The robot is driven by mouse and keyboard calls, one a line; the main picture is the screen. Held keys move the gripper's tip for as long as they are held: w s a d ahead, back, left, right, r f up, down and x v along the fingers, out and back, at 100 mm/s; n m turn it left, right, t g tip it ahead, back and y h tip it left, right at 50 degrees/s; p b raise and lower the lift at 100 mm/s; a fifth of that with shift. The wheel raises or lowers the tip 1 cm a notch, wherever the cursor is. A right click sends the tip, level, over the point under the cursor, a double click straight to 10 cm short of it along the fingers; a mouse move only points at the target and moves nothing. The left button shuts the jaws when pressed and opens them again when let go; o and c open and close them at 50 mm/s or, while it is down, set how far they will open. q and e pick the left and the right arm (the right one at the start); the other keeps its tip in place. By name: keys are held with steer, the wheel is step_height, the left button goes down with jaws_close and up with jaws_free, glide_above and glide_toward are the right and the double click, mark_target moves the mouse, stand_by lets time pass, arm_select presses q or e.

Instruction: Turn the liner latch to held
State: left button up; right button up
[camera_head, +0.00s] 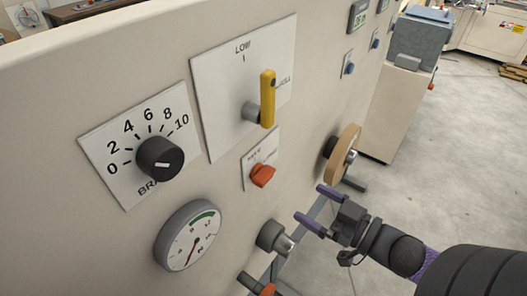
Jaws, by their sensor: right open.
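My right gripper (315,207) comes in from the lower right. Its two purple fingers are apart with nothing between them. It is in front of the cream panel (60,100), below and right of a small white plate with a red knob (262,175). The lettering on that plate is too small to read. Another part with a red end (265,290) is cut off by the bottom edge. I cannot tell which of these, if either, is the liner latch. My left gripper is not in view.
A yellow lever (267,98) stands upright on a plate marked LOW. A black dial (160,158), a gauge (188,236), a grey metal cylinder (274,238) and a tan handwheel (342,153) also stick out of the panel. Bare concrete floor (440,185) lies right.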

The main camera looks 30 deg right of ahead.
mark_target(270, 179)
steer(key=shift+n+y, duration=0.3)
steer(key=shift+y, duration=0.2)
steer(key=x, duration=0.3)
steer(key=r+b+x, duration=0.1)
steer(key=x, duration=0.2)
steer(key=a+b+x, duration=0.1)
steer(key=x, duration=0.2)
steer(key=shift+w+a+r, duration=0.1)
steer(key=shift+r, duration=0.2)
steer(key=shift+w+a, duration=0.1)
steer(key=shift+w, duration=0.2)
steer(key=shift+c, duration=0.9)
steer(key=c, duration=1)
